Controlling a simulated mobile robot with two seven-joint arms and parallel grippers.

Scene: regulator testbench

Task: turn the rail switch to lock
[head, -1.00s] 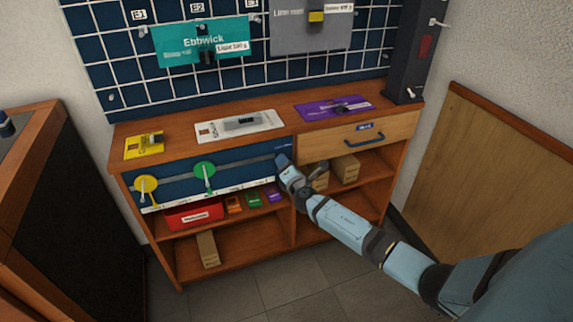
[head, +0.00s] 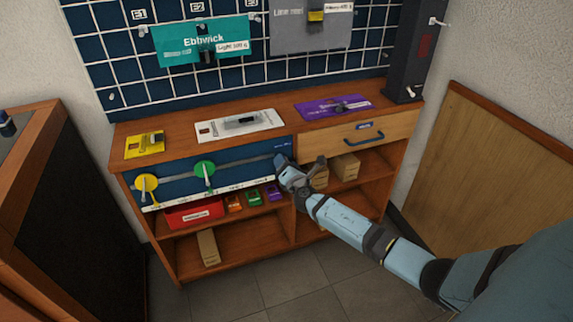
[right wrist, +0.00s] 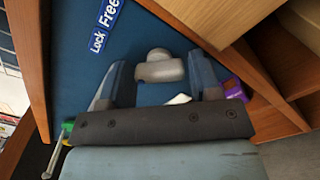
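The rail switch shows as a grey rounded knob (right wrist: 160,67) on the dark blue panel (right wrist: 75,82) in the right wrist view. A blue label reading "Lock" and "Free" (right wrist: 104,25) is on the panel beside it. My right gripper (right wrist: 158,80) is open, one finger on each side of the knob; I cannot tell whether they touch it. A small white part (right wrist: 180,99) shows below the knob, partly hidden by the gripper. In the head view my right gripper (head: 284,162) is at the panel's right end and hides the switch. My left gripper is not in view.
A green lever (head: 204,170) and a yellow lever (head: 146,184) sit along the panel's rail. A wooden drawer with a blue handle (head: 364,138) is right of the gripper. Shelves below hold a red bin (head: 194,214) and several small boxes. The floor in front is clear.

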